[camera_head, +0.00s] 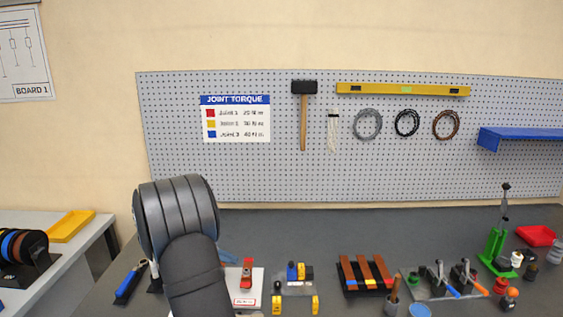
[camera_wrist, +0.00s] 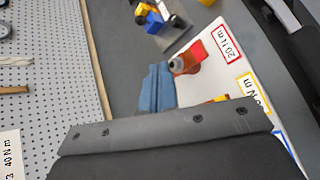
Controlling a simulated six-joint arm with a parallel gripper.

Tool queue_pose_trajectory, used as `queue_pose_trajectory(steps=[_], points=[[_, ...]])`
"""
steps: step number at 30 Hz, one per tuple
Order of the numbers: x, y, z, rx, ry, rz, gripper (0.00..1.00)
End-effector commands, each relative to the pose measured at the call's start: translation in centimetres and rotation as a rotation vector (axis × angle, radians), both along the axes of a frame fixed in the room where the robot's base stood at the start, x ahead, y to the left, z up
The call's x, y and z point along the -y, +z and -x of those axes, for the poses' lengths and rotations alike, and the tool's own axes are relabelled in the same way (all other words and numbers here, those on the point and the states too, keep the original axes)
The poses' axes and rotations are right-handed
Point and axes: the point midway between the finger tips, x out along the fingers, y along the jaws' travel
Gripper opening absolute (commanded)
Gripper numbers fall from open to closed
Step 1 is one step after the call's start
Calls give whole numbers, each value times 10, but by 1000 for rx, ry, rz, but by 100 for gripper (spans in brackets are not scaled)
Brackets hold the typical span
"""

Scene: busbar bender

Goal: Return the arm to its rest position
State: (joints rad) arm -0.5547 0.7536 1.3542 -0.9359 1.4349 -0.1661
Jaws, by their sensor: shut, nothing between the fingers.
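My gripper (camera_wrist: 155,69) shows in the wrist view as two blue-grey fingers pressed together, with nothing between them. Its dark body with several screws fills the bottom of that view. The fingers point over the dark bench, beside a white card (camera_wrist: 216,75) with coloured torque labels. A red tool with a grey round end (camera_wrist: 187,61) is just right of the fingertips; I cannot tell the gap. In the head view, my dark arm stands at the left of the bench and hides most of the gripper; a bit of blue (camera_head: 229,257) shows behind it.
The bench holds a blue-handled tool (camera_head: 130,282), a yellow-and-blue fixture (camera_head: 294,287), brown bars on a black rack (camera_head: 366,272), a clamp plate (camera_head: 440,291) and a green stand (camera_head: 494,250). A pegboard (camera_head: 400,165) with tools rises behind. The rear bench strip is clear.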

Motion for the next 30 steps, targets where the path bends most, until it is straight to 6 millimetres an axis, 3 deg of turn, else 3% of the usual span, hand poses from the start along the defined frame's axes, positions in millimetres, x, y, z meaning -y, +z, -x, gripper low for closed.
queue_pose_trajectory(steps=[30], points=[[-36,9,46,624,-297,-188,0]])
